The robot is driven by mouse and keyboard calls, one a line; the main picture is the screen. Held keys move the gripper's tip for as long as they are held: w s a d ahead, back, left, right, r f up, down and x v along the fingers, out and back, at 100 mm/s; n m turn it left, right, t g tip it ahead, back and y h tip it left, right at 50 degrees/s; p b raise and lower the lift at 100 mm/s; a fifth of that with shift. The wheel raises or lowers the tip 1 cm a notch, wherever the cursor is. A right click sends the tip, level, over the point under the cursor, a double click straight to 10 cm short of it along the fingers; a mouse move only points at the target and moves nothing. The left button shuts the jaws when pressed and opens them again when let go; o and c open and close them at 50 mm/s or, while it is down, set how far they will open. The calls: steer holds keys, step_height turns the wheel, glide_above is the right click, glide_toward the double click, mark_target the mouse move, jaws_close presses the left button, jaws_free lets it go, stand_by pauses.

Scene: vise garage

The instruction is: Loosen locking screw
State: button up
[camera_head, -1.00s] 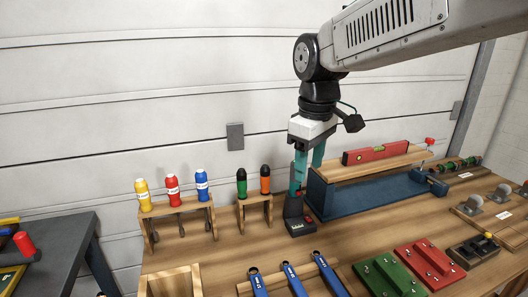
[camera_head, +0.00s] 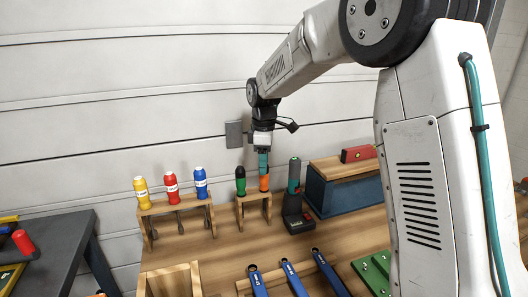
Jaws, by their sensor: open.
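My gripper (camera_head: 263,163) points straight down over the small wooden rack. Its teal fingers are open at the top of the orange-handled driver (camera_head: 264,184) and cover its black cap. Whether they touch it I cannot tell. The green-handled driver (camera_head: 241,186) with a black cap stands upright just left of it in the same small rack (camera_head: 256,204). A teal and black tool (camera_head: 294,174) stands upright in a dark dock (camera_head: 296,219) just to the right. I cannot make out a locking screw; my arm covers the right side of the bench.
A larger rack (camera_head: 179,205) holds yellow, red and blue bottle-shaped handles at left. Blue wrenches (camera_head: 292,278) lie in front. A blue block (camera_head: 340,193) with a wooden top and red level (camera_head: 358,154) stands right. A dark side table (camera_head: 70,232) is at far left.

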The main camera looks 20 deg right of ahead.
steer(key=shift+f, duration=2)
steer(key=c, duration=1.1)
steer(key=o, duration=0.3)
steer(key=shift+c, duration=1.4)
steer(key=shift+r, duration=6.35)
steer(key=shift+o, duration=0.8)
steer(key=shift+c, duration=0.8)
